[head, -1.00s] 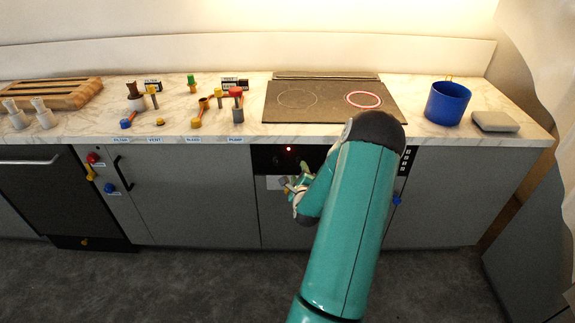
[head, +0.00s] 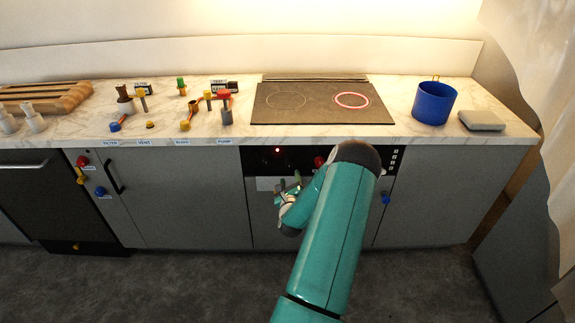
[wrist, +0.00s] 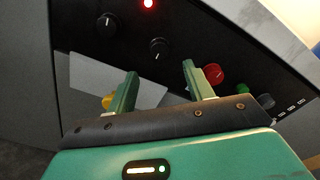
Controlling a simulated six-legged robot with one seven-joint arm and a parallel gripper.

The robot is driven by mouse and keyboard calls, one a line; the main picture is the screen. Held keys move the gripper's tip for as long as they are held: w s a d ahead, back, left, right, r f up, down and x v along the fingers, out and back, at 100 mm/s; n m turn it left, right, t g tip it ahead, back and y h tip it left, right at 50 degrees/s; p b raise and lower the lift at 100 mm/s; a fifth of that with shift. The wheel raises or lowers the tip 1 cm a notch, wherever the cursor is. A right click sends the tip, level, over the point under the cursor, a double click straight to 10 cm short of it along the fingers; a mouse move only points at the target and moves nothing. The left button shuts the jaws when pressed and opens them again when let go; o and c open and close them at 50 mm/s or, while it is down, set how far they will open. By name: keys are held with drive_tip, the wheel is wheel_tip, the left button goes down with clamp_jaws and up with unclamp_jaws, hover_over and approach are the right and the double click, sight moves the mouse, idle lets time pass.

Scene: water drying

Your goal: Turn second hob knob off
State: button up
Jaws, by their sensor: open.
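The hob (head: 312,101) is a dark cooktop on the counter, with its right ring glowing red. Its black control panel (head: 255,158) is on the cabinet front below. In the wrist view, the panel carries a black knob at the left (wrist: 107,25), a second black knob (wrist: 160,48), a red knob (wrist: 213,73), and a lit red lamp (wrist: 148,3). My gripper (wrist: 158,75) is open and empty, its fingers pointing at the panel, with the second black knob just beyond and between the fingertips. The head view shows it low at the panel (head: 288,185), partly hidden by my arm.
A blue pot (head: 434,103) and grey box (head: 481,121) stand right of the hob. Several coloured valve pieces stand left of it.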

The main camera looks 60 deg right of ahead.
sight(289, 165)
drive_tip(key=x, duration=0.9)
drive_tip(key=shift+w+d, duration=0.15)
drive_tip(key=shift+d, duration=0.15)
drive_tip(key=c, duration=1)
